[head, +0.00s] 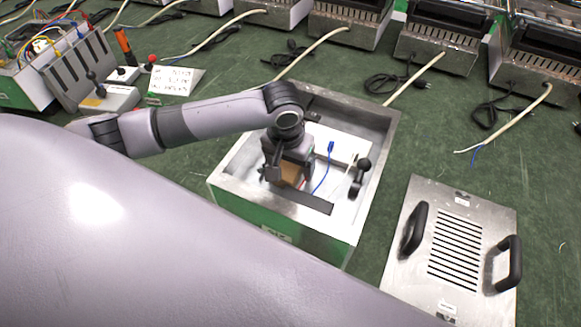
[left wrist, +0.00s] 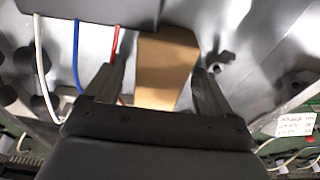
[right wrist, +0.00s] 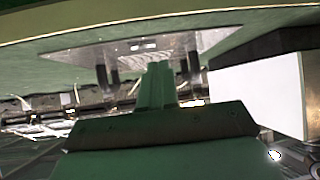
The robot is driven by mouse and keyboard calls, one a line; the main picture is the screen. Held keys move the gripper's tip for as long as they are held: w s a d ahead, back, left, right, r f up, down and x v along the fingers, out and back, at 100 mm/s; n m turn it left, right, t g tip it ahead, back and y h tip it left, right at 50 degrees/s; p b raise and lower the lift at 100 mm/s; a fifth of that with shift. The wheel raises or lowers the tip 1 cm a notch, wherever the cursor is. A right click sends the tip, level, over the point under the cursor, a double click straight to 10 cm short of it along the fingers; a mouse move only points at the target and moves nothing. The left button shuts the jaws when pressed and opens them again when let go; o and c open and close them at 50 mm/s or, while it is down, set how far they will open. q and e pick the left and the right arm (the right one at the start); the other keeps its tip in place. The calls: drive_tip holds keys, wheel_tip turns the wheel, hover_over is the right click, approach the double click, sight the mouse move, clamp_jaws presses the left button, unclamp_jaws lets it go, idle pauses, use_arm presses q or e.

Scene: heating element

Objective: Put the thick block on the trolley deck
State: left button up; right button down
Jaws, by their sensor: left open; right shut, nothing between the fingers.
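A brown block (head: 293,173) sits inside the open metal casing, partly hidden by my left gripper (head: 284,176). In the left wrist view the block (left wrist: 165,62) shows between the two spread fingers of my left gripper (left wrist: 157,72). The fingers are apart, and I cannot tell whether either touches it. My right gripper (right wrist: 158,72) is shut and empty in the right wrist view, and is not seen in the head view. I cannot make out a trolley deck for certain in any view.
The casing (head: 225,192) has raised walls around the left gripper; wires and a dark knobbed part (head: 360,178) are inside. A slotted metal panel with two handles (head: 455,235) lies to its right. Cables and more units line the back.

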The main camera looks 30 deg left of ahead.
sight(290, 164)
use_arm(q)
drive_tip(key=shift+f+p, duration=0.1)
drive_tip(key=shift+p, duration=0.25)
idle(0.3)
drive_tip(key=c, duration=1.2)
drive_tip(key=shift+b, duration=0.4)
wheel_tip(290, 164, up, 20)
drive_tip(key=p, duration=0.2)
drive_tip(key=shift+m, duration=0.3)
drive_tip(key=s+f, duration=0.2)
drive_tip(key=f, duration=0.1)
drive_tip(key=s+d+f, duration=0.1)
drive_tip(key=f, duration=0.1)
drive_tip(key=shift+s+f, duration=0.15)
drive_tip(key=shift+s, duration=0.2)
